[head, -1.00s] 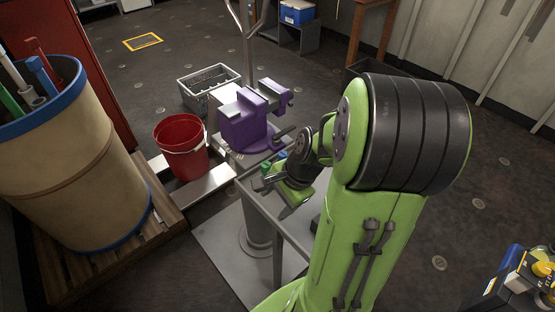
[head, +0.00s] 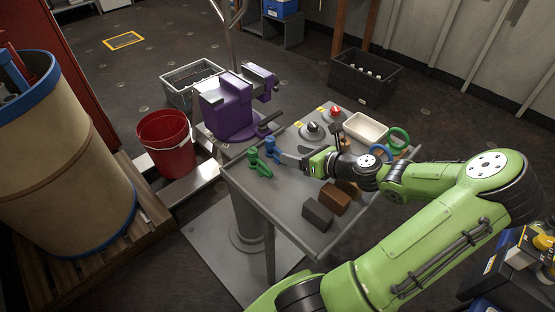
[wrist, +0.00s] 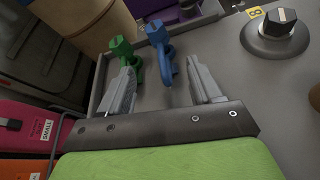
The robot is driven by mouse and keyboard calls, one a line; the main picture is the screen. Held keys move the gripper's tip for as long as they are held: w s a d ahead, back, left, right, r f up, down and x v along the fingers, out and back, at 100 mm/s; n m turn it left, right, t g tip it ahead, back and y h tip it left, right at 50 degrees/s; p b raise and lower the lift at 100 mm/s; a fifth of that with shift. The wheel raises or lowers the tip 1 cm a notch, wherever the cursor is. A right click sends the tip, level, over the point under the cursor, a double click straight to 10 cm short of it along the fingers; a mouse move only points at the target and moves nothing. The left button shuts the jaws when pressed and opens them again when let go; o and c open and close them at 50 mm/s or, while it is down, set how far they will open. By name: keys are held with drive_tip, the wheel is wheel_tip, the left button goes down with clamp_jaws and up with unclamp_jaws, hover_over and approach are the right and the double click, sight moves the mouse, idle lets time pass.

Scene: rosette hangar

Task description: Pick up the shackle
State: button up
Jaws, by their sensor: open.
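A blue piece (head: 271,149) and a green piece (head: 259,164), each with a blocky head and a curved, loop-like body, are side by side near the table's left edge. I cannot tell for sure which is the shackle. My gripper (head: 288,157) is open and low over the table, pointing at them. In the wrist view the blue piece (wrist: 161,45) lies ahead, in line with the gap between the fingers (wrist: 160,72). The green piece (wrist: 126,52) is just beyond the left fingertip, which hides part of it. Nothing is held.
A purple vise (head: 228,108) stands beyond the table's left end. On the table (head: 285,188) are dark and brown blocks (head: 335,201), knobs (head: 313,128), a white tray (head: 365,127) and a green ring (head: 399,138). A red bucket (head: 166,145) stands on the left.

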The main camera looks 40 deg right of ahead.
sight(277, 149)
drive_tip(key=b+x, duration=0.3)
drive_tip(key=x, duration=0.5)
drive_tip(key=shift+f, duration=0.25)
drive_tip(key=shift+r, duration=0.1)
drive_tip(key=shift+c, duration=0.5)
clamp_jaws()
